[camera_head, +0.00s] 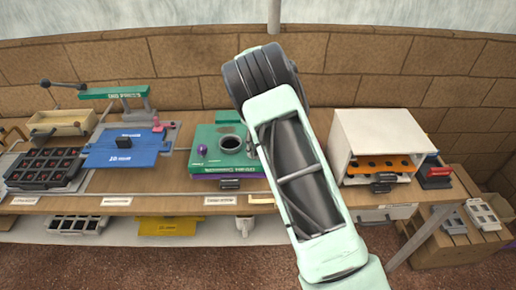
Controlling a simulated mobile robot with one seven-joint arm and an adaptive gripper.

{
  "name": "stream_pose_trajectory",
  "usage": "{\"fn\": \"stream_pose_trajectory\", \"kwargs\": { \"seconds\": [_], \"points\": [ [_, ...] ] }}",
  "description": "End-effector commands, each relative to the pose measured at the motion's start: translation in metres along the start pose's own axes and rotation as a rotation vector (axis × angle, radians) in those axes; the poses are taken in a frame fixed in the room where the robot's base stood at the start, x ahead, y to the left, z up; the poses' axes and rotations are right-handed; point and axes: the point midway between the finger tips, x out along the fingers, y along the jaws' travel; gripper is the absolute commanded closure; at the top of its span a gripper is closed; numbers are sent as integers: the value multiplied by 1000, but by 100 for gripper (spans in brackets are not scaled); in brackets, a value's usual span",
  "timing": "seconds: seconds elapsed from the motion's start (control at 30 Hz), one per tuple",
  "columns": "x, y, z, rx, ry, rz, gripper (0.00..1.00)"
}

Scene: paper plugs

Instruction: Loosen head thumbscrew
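A green machine (217,136) with a round dark opening stands on the bench at the middle. A small purple knob (203,149) sits at its left front. At the left, a green-armed press (118,93) stands behind a blue plate (124,148), with a small pink part (158,126) at the plate's right rear. I cannot tell which of these is the head thumbscrew. My arm rises across the middle right and hides the green machine's right side. My gripper does not show.
A white open-fronted cabinet (378,130) with an orange tray stands right of my arm. A black tray (44,170) and a wooden box (62,122) are at the left. The wooden bench's front strip (150,203) is mostly clear. A brick wall stands behind.

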Motion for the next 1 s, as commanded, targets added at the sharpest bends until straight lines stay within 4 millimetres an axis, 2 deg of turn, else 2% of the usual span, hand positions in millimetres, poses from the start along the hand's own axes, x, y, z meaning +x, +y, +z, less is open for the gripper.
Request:
{"fn": "stream_pose_trajectory", "kwargs": {
  "seconds": [0.17,0.7,1.0],
  "points": [
    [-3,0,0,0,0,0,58],
    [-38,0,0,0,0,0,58],
    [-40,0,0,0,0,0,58]
  ]
}}
